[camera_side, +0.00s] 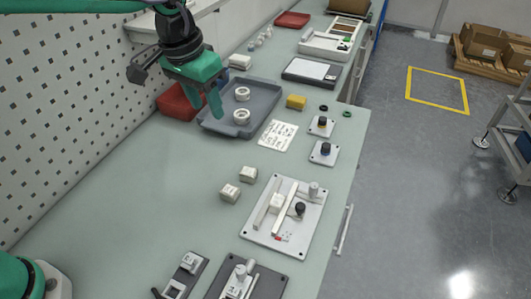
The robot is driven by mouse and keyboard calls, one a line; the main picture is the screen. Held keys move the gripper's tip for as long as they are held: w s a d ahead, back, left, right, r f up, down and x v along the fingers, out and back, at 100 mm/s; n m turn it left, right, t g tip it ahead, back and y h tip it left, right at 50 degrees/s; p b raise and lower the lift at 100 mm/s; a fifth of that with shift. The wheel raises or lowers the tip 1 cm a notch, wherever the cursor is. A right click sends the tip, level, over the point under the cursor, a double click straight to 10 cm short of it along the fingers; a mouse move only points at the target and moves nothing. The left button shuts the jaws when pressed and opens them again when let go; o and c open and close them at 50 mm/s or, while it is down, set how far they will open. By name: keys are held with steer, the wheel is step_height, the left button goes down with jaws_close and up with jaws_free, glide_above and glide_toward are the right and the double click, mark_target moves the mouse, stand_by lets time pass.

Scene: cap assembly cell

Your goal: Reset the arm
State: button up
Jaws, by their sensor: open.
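My gripper (207,106) is green with a dark wrist above it. It hangs at the upper left of the view, over the left part of a grey tray (262,125). Its fingers point down and are open, with nothing seen between them. Two white ring-shaped parts, one farther (242,93) and one nearer (241,117), lie in the tray to the right of the fingers. The exact height of the fingertips above the tray cannot be told.
A red bin (177,104) stands left of the tray, partly behind my gripper. A yellow block (296,102), a paper sheet (277,136) and small white blocks (230,193) are on the bench. A fixture plate (256,231) sits nearer. The bench's left middle is clear; a pegboard wall borders it.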

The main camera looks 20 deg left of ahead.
steer(key=s+a+r+n+t, duration=0.1)
steer(key=s+a+r, duration=0.1)
steer(key=s+a, duration=0.4)
steer(key=s+a+r+t, duration=0.1)
steer(key=s+a, duration=0.2)
steer(key=a, duration=0.4)
steer(key=s+a+f+n+t+y, duration=0.1)
steer(key=s+a+f, duration=0.2)
steer(key=s+a, duration=0.4)
steer(key=s, duration=0.3)
steer(key=shift+s+a+f+n+t, duration=0.2)
steer(key=shift+a+n+t, duration=0.1)
steer(key=shift+a+n, duration=0.1)
steer(key=shift+r, duration=0.1)
